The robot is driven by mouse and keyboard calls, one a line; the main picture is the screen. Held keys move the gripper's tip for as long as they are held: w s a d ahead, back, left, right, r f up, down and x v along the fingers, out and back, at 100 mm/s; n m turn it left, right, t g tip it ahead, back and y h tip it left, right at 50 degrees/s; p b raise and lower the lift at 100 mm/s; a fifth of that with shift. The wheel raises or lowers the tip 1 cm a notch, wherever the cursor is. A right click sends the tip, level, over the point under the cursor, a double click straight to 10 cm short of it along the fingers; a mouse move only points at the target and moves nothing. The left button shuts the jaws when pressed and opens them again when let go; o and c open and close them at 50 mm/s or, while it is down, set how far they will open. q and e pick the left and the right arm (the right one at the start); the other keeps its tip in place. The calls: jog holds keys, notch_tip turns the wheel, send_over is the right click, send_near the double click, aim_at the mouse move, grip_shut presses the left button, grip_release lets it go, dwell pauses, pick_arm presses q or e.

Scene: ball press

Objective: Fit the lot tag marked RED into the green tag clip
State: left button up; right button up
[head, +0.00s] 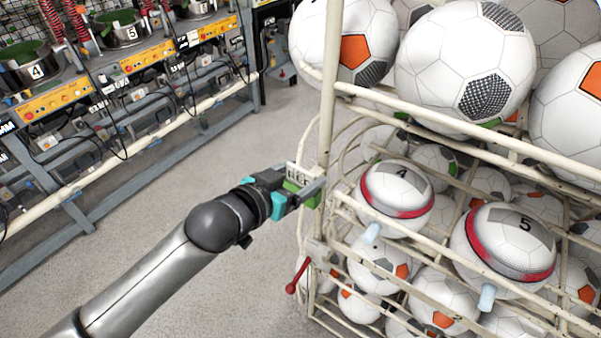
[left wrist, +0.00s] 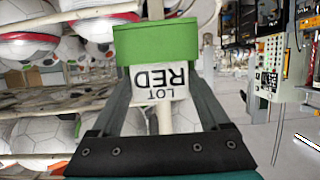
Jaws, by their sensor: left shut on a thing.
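My left gripper (head: 308,188) is at the cart's corner post, shut on the white lot tag. In the left wrist view the tag (left wrist: 160,78) sits between the two fingers, its black print "LOT RED" upside down. The green tag clip (left wrist: 157,40) lies right at the fingertips, and the tag's far edge meets it. I cannot tell how deep the tag sits in the clip. In the head view the clip (head: 301,195) is partly hidden by the fingers. My right gripper is not in view.
The cream wire cart (head: 325,95) holds several soccer balls, including ones marked 4 (head: 397,198) and 5 (head: 507,240). A red-handled lever (head: 297,276) sticks out low on its corner. A workbench with presses (head: 130,60) stands at left. The floor between (head: 190,165) is clear.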

pick_arm(q)
jog(key=shift+f, duration=0.2)
jog(key=o, duration=1.2)
jog(key=shift+f, duration=0.15)
jog(key=shift+s+f, duration=0.1)
jog(key=shift+f, duration=0.1)
jog(key=shift+s+a, duration=0.1)
jog(key=shift+s, duration=0.05)
jog(key=shift+s+a, duration=0.1)
jog(key=shift+s, duration=0.1)
jog(key=shift+w+r+v, duration=0.1)
jog(key=shift+r+v, duration=0.1)
jog(key=shift+v, duration=2.25)
jog(key=shift+w+r+v, duration=0.1)
jog(key=shift+r+v, duration=0.1)
jog(key=shift+v, duration=2.25)
jog(key=shift+w+r+v, duration=0.1)
jog(key=shift+r+v, duration=0.1)
jog(key=shift+v, duration=2.25)
